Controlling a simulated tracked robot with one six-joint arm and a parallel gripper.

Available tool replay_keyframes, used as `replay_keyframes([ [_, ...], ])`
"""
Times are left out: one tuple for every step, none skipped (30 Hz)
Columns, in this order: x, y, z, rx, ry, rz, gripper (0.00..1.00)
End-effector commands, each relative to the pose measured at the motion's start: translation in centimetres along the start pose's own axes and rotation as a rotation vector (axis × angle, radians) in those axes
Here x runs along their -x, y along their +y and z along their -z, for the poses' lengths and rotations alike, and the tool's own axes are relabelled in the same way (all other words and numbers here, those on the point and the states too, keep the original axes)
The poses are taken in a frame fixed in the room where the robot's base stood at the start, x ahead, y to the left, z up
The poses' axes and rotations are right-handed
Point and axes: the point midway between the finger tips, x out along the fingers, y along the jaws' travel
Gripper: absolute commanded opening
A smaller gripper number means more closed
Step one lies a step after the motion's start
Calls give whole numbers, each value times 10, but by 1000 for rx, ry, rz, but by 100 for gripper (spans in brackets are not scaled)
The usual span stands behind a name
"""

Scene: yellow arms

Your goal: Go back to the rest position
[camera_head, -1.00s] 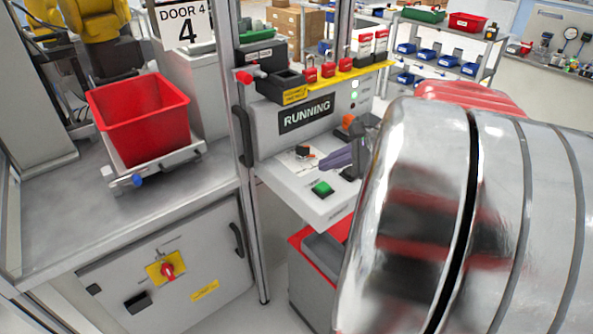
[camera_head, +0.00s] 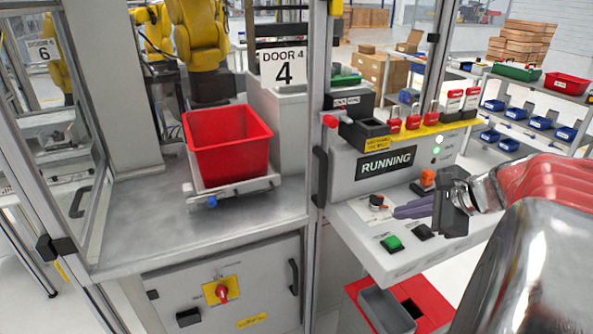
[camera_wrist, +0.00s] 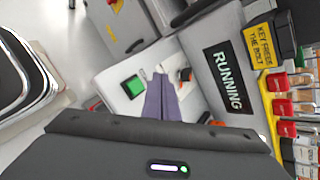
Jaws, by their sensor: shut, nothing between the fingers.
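My gripper (camera_head: 400,209) has purple-grey fingers that lie together, shut and empty. In the head view it hangs in front of the control panel, and the fingers point left, over the panel's sloped shelf. In the wrist view my gripper (camera_wrist: 160,90) points up the picture, between the green button (camera_wrist: 133,87) and a black rotary knob (camera_wrist: 184,74). I cannot tell its exact height above the shelf. My shiny arm (camera_head: 535,260) fills the lower right of the head view and hides what lies behind it.
The control panel (camera_head: 345,180) shows RUNNING, with a green button (camera_head: 392,243) and orange knob (camera_head: 427,178). A red bin (camera_head: 228,145) sits on a holder inside the cell at left. A red-rimmed container (camera_head: 437,303) stands below. Shelving with blue trays (camera_head: 515,123) is behind right.

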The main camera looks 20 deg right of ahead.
Motion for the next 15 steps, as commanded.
replay_keyframes([
  [0, 0, 0, 0, 0, 0, 0],
  [0, 0, 0, 0, 0, 0, 0],
  [0, 0, 0, 1, 0, -1, 0],
  [0, 1, -1, 5, 0, -2, 0],
  [-1, 1, -2, 10, 0, -4, 0],
  [-2, 3, -5, 23, 1, -10, 0],
  [-3, 4, -8, 37, 1, -16, 0],
  [-4, 7, -11, 56, 2, -23, 0],
  [-6, 10, -17, 87, 2, -35, 0],
  [-8, 14, -22, 114, 3, -46, 0],
  [-11, 17, -28, 146, 4, -59, 0],
  [-13, 23, -36, 195, 5, -76, 0],
  [-16, 28, -44, 236, 5, -92, 0],
  [-18, 34, -50, 279, 5, -108, 0],
  [-21, 41, -60, 339, 6, -128, 0],
])
